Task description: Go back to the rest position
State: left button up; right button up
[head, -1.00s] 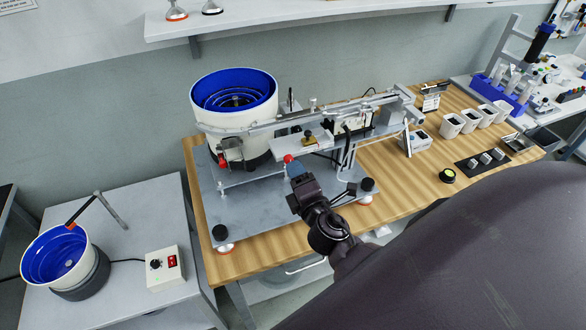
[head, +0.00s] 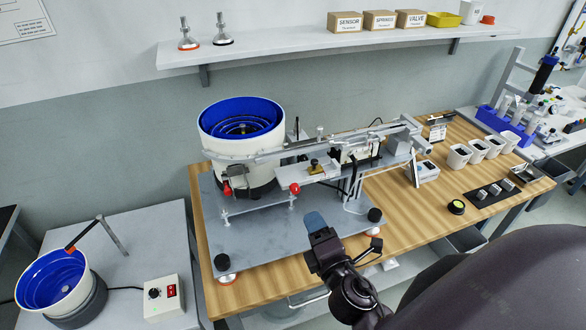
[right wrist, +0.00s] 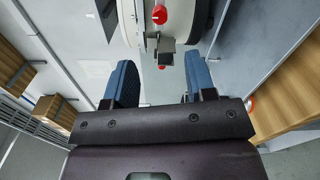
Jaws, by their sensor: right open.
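My right gripper (head: 316,222) is in the lower middle of the head view, above the front part of the grey machine plate (head: 260,243). In the right wrist view its two blue fingers (right wrist: 157,88) stand apart with nothing between them. A red knob (head: 295,188) on the feeder machine lies beyond the fingertips, apart from them. A red knob also shows past the fingers in the right wrist view (right wrist: 159,14). My left gripper is not in view.
A large blue-lined bowl feeder (head: 242,135) stands on the wooden table (head: 400,215). White cups (head: 480,150) and a black-and-yellow round item (head: 456,207) are to the right. A smaller bowl (head: 55,282) and control box (head: 164,298) are at lower left. A shelf (head: 330,45) runs above.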

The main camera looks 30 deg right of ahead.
jog(key=s+a+f+m+g+y, duration=0.1)
jog(key=s+f+m+g+y, duration=0.3)
jog(key=f+m, duration=1.1)
jog(key=s+m+g, duration=0.1)
jog(key=s, duration=0.2)
jog(key=shift+s+a+m+g, duration=0.2)
jog(key=shift+s+m+g, duration=0.1)
jog(key=shift+m, duration=0.1)
